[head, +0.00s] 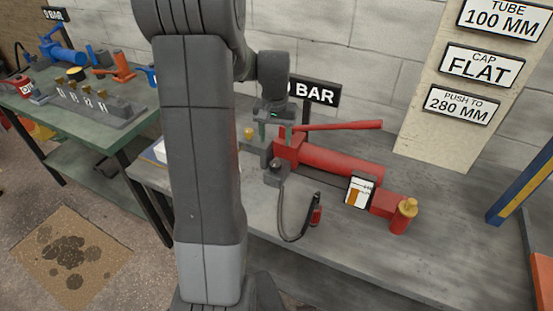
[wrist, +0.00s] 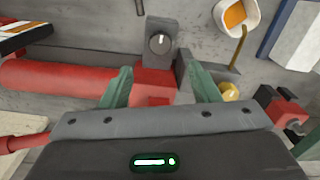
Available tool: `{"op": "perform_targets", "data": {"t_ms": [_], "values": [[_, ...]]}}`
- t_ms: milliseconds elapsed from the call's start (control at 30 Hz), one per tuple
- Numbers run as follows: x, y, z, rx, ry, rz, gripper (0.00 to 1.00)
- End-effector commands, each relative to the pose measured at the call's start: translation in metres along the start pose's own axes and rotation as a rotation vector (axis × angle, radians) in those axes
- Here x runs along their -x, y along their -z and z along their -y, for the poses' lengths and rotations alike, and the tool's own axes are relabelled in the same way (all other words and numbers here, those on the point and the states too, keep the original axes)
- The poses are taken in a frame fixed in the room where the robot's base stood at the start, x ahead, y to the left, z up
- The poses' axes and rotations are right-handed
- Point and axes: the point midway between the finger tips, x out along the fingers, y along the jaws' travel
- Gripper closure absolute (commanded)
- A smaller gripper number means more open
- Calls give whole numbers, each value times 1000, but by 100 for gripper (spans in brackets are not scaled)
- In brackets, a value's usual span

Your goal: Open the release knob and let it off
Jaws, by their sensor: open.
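The red pump (head: 340,162) lies on the bench, with its long red handle (head: 345,126) above it; its red cylinder (wrist: 60,78) runs left in the wrist view. A dark round knob with a white line (wrist: 160,42) sits on a grey block beside the pump's red end block; it looks like the release knob. In the head view this block (head: 277,174) stands in front of the red end. My gripper (head: 274,136) is open and empty over the red end block. In the wrist view its green fingers (wrist: 162,88) stand apart, with the knob beyond them.
A brass knob (head: 248,133) stands close beside the pump's end. A black hose (head: 283,215) curves over the bench front. A gauge card (head: 360,191) and a brass-topped red fitting (head: 403,214) are at the right. A "0 BAR" sign (head: 318,92) stands behind.

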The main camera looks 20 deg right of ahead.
Motion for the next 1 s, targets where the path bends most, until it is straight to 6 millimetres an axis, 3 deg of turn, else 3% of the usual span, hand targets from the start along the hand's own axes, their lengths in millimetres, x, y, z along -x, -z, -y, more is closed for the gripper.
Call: {"op": "perform_targets", "data": {"t_ms": [200,500,900,933,1000], "values": [[-50,-1,0,0,-1,6,45],[-95,-1,0,1,0,2,45],[-103,0,0,1,0,-1,45],[-103,0,0,1,0,-1,46],[-103,0,0,1,0,-1,60]]}}
